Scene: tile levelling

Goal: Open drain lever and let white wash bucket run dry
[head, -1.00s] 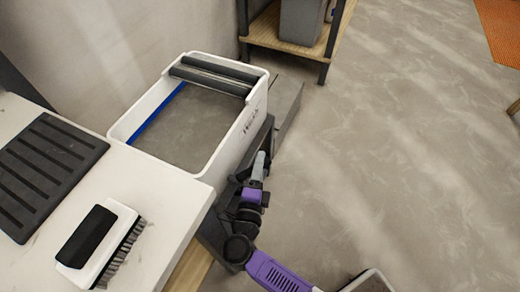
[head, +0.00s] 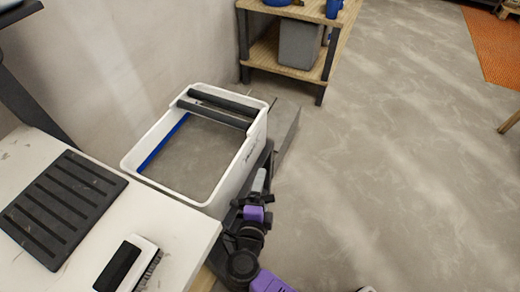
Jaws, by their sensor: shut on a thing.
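The white wash bucket (head: 233,183) stands beyond the worktop, with its near corner close to the worktop's end. Grey murky water (head: 196,158) lies inside, with a blue strip (head: 163,144) along the left inner wall. Two dark rollers (head: 218,110) span its far end. My gripper (head: 240,213) is low at the bucket's right outer side, close to the wall. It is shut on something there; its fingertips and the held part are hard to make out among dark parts. The drain lever cannot be told apart, and no outflow is visible.
A white worktop (head: 170,222) at left carries a black ribbed mat (head: 62,210) and a white brush with a black grip (head: 128,264). A wooden shelf (head: 262,67) with a grey bin (head: 300,43) stands behind. Open floor lies to the right.

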